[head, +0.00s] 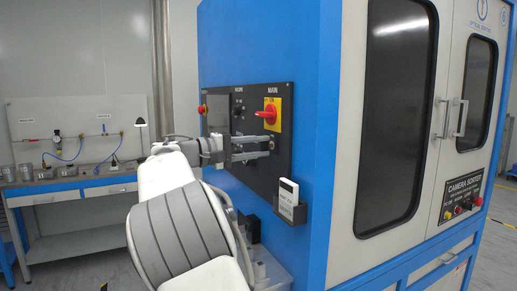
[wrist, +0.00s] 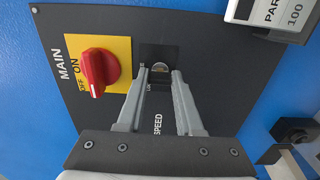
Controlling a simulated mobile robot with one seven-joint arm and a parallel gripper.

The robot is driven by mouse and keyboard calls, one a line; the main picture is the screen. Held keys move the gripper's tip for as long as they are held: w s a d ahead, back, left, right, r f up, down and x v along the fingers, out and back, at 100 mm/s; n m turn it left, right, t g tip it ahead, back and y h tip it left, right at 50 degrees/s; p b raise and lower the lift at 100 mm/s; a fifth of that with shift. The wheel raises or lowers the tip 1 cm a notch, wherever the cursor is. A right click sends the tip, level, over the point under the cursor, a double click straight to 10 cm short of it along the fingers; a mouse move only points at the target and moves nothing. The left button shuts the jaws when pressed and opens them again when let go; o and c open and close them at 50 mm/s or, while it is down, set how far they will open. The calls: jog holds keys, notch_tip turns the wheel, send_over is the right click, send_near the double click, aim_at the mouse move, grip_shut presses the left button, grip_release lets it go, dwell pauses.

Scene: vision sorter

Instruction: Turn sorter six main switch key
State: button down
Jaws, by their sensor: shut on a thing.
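The sorter (head: 320,60) is a blue and white cabinet with a round number badge at its top right. Its dark side panel (head: 285,95) carries a red rotary switch on a yellow plate (head: 271,114), marked MAIN with ON and OFF; the red handle also shows in the wrist view (wrist: 98,70). Below it my gripper (head: 268,147) reaches the panel. In the wrist view its fingertips (wrist: 159,74) stand either side of a small metallic key (wrist: 160,67) on a black square plate (wrist: 150,53). They are shut on the key. Its lower part is hidden.
A red button (head: 201,109) sits at the panel's left. A workbench (head: 80,184) stands behind at the left.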

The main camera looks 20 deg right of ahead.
jog(key=c, duration=0.6)
grip_release()
jog(key=shift+o, duration=0.2)
jog(key=shift+a, duration=0.1)
jog(key=a+p, duration=0.1)
jog(key=a, duration=1.6)
jog(key=shift+s+a, duration=0.15)
jog(key=shift+s, duration=0.15)
